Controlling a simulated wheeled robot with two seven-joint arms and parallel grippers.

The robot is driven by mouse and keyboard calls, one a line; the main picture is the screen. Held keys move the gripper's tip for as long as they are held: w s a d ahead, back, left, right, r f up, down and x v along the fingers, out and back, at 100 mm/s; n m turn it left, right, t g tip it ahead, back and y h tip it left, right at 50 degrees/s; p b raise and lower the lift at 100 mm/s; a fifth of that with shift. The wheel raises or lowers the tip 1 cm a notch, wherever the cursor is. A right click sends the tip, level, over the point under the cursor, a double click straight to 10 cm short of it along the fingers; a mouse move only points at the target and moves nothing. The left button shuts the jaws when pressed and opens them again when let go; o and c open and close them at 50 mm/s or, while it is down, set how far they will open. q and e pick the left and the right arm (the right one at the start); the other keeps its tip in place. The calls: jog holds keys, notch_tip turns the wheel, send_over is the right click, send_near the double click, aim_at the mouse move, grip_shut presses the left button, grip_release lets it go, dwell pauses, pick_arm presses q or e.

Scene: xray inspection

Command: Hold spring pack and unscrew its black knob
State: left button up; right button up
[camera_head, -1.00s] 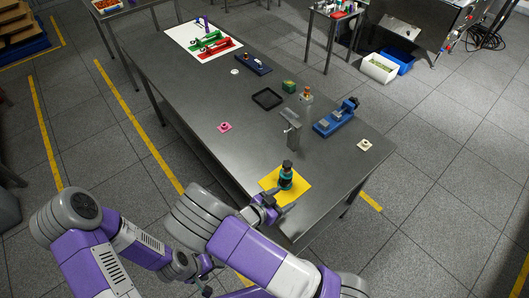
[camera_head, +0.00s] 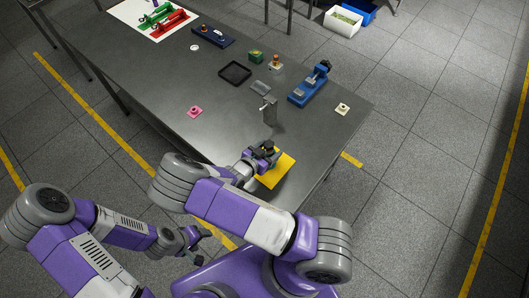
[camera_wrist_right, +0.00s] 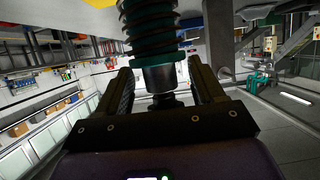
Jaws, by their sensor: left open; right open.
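The spring pack stands on a yellow mat (camera_head: 281,172) at the table's near edge; in the head view my right gripper hides most of it, leaving its black knob (camera_head: 268,146) showing. The right wrist view shows the pack's teal spring coils (camera_wrist_right: 152,30) and a metal collar (camera_wrist_right: 160,77), with the black knob (camera_wrist_right: 166,100) nearest my palm. My right gripper (camera_head: 266,157) is open, its fingers on either side of the collar and knob; contact cannot be told. My left gripper (camera_head: 200,236) is open and empty, low in front of the table's edge.
A grey metal post (camera_head: 268,112) stands just behind the pack. A blue vise-like fixture (camera_head: 308,85), a cream knobbed piece (camera_head: 342,109), a pink piece (camera_head: 194,112) and a black tray (camera_head: 235,73) lie further back. The table's middle left is clear.

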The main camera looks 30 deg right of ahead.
jog(key=shift+w, duration=0.1)
jog(key=shift+c, duration=0.2)
jog(key=shift+f, duration=0.1)
jog(key=c, duration=1.2)
jog(key=o, duration=0.4)
jog(key=shift+f, duration=0.1)
grip_shut()
